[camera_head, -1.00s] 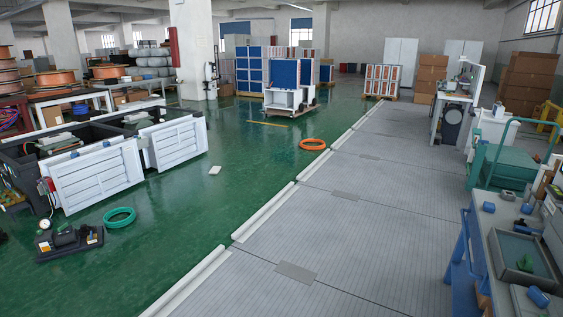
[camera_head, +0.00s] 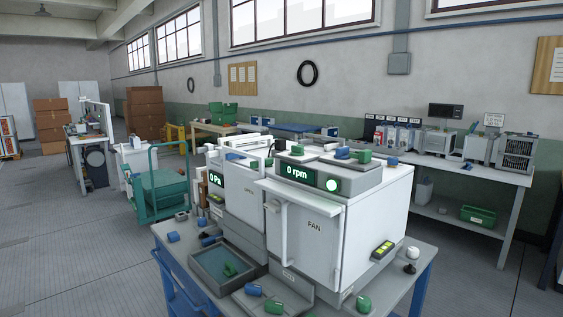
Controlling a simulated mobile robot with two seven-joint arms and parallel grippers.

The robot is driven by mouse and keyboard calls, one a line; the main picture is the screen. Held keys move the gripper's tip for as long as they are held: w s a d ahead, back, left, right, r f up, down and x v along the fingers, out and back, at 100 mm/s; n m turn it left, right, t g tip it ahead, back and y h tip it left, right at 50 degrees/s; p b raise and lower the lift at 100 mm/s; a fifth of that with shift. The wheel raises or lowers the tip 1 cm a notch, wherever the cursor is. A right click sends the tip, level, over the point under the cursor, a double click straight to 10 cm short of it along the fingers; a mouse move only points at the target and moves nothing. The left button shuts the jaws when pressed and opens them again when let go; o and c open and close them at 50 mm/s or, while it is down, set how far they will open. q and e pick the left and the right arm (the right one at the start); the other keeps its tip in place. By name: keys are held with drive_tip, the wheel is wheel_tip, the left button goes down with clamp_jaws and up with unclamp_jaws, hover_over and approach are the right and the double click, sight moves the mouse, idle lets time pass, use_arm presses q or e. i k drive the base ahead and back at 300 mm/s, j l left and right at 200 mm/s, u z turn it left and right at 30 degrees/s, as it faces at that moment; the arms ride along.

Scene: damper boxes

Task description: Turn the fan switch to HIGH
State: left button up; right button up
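A white box labelled FAN (camera_head: 345,235) stands on a blue-framed workbench (camera_head: 395,285) in the middle right of the head view. A small dark unit with yellow-green markings (camera_head: 382,250) sits on the box's right side. I cannot tell whether it is the fan switch, and its lettering is too small to read. Neither of my grippers is in view.
A second white box with a 0 Pa display (camera_head: 240,190) stands left of the FAN box. A shallow tray (camera_head: 205,272) and several blue and green parts lie on the bench. A green cart (camera_head: 165,190) stands behind left. Grey floor (camera_head: 80,245) at the left is clear.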

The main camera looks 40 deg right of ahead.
sight(297, 150)
drive_tip(key=i+z, duration=0.2)
drive_tip(key=z, duration=0.25)
drive_tip(key=i+j+z, duration=0.2)
drive_tip(key=z, duration=0.2)
drive_tip(key=i+j+z, duration=0.15)
drive_tip(key=z, duration=0.3)
drive_tip(key=i+j+z, duration=0.15)
drive_tip(key=j+z, duration=0.15)
drive_tip(key=z, duration=0.15)
